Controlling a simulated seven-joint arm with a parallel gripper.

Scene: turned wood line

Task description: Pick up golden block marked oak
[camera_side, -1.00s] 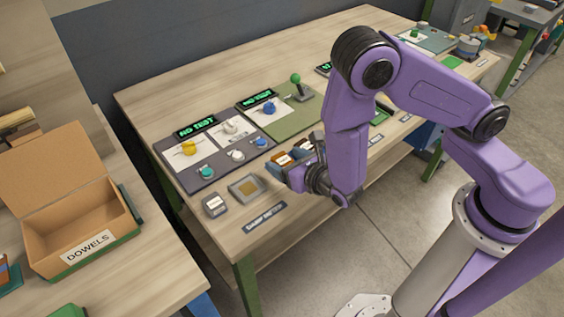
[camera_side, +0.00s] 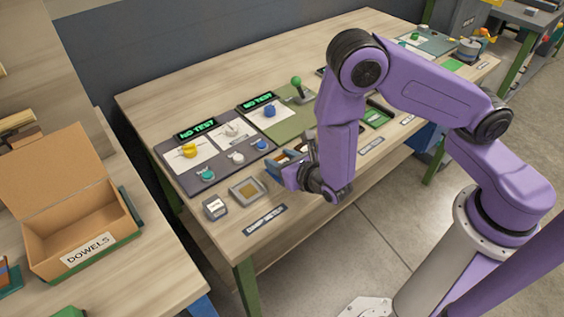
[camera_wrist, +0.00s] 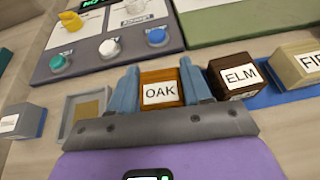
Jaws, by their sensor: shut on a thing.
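The golden-brown block marked OAK (camera_wrist: 160,76) is between the two blue fingers of my gripper (camera_wrist: 160,88) in the wrist view. The fingers are shut on its left and right sides, and its white label faces the camera. In the side view my gripper (camera_side: 290,168) is low over the front of the bench, and the block there is mostly hidden by the fingers. Whether the block is clear of its support is hard to tell.
A dark block marked ELM (camera_wrist: 234,77) stands close to the right of my gripper, with a paler block (camera_wrist: 298,66) beyond it. A shallow grey tray (camera_side: 247,189) lies to the left. A knob panel (camera_wrist: 105,42) is behind. An open DOWELS box (camera_side: 85,225) stands on the left bench.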

